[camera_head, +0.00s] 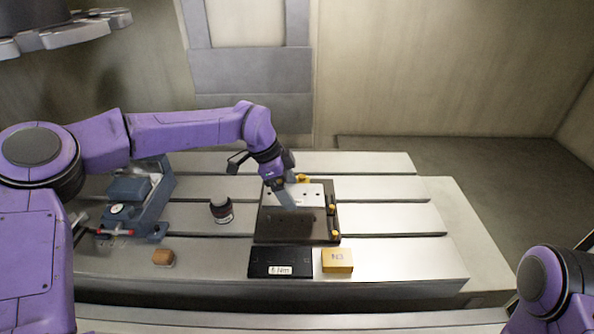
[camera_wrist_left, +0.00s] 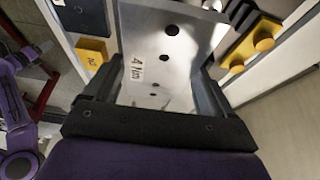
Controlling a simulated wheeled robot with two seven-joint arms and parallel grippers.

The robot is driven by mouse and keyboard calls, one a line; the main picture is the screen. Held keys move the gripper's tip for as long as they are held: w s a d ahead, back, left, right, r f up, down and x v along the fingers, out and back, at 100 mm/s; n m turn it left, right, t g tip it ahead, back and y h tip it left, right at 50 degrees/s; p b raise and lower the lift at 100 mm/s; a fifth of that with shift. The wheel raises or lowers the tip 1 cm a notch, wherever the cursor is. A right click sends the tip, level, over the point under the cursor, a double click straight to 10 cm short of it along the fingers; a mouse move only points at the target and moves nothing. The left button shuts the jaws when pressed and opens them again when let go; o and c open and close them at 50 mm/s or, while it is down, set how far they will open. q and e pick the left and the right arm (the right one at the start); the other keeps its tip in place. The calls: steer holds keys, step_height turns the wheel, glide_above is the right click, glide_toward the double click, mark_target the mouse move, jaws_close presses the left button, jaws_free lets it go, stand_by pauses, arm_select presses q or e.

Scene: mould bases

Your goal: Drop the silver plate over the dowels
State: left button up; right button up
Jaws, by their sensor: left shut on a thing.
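The silver plate (camera_head: 314,192) is a flat sheet with dark holes, over the far part of the dark mould base (camera_head: 268,232). In the left wrist view the plate (camera_wrist_left: 170,50) has a "4 Nm" label and sits between both fingers. My left gripper (camera_head: 287,188) is shut on it. A yellow dowel-like knob (camera_head: 335,235) shows at the base's near right corner and another (camera_head: 304,178) at its far edge. Whether the plate touches the base cannot be told. My right gripper is out of view.
A black block (camera_head: 280,261) and a yellow block (camera_head: 337,260) lie in front of the base. A dark round object (camera_head: 221,210), a blue-grey vise-like device (camera_head: 135,198) and a brown block (camera_head: 163,257) are to the left. The slotted table (camera_head: 395,217) is clear at right.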

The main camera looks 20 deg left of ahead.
arm_select(q)
steer(key=shift+w, duration=0.25)
steer(key=shift+f, duration=0.15)
steer(key=s, duration=0.1)
steer(key=s+f+b, duration=0.2)
steer(key=s, duration=0.1)
steer(key=shift+d, duration=0.1)
steer(key=w+f+b, duration=0.1)
steer(key=w+f, duration=0.1)
steer(key=shift+w+f, duration=0.35)
steer(key=shift+s+r, duration=0.35)
steer(key=shift+s, duration=0.15)
steer(key=shift+s+r+b, duration=0.1)
steer(key=shift+s+b, duration=0.05)
steer(key=shift+b, duration=0.15)
steer(key=shift+w+a, duration=0.2)
steer(key=shift+s+d+b, duration=0.1)
steer(key=shift+s+b, duration=0.05)
steer(key=shift+b, duration=0.2)
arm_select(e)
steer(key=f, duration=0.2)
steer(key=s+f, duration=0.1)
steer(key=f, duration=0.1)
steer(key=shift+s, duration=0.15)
arm_select(q)
steer(key=shift+f, duration=0.2)
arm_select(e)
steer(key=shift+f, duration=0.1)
